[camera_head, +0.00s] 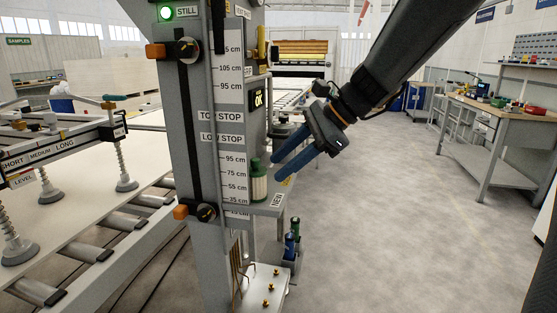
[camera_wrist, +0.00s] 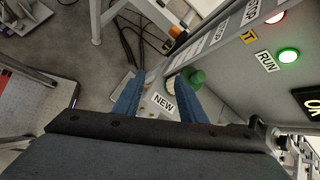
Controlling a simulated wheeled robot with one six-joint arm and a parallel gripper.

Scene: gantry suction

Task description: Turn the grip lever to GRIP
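No lever with a readable GRIP label shows in either view. A small handle with a teal bar (camera_head: 114,98) sits on the end of the suction beam (camera_head: 60,150) at the left; its lettering is too small to read. A yellow lever-like part (camera_head: 261,46) is high on the grey column (camera_head: 195,110). My gripper (camera_head: 274,169) is open and empty, its blue fingers pointing left toward the column. It also shows in the wrist view (camera_wrist: 160,75), with a green-capped canister (camera_wrist: 197,76) close by the right finger and a NEW label (camera_wrist: 162,102) between the fingers.
Suction cups (camera_head: 126,182) hang over a pale sheet (camera_head: 85,200) on rollers. Orange-tipped stops (camera_head: 181,212) stick out from the column. A small holder with bottles (camera_head: 292,240) stands low beside it. A workbench (camera_head: 500,115) is at the right, with clear floor before it.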

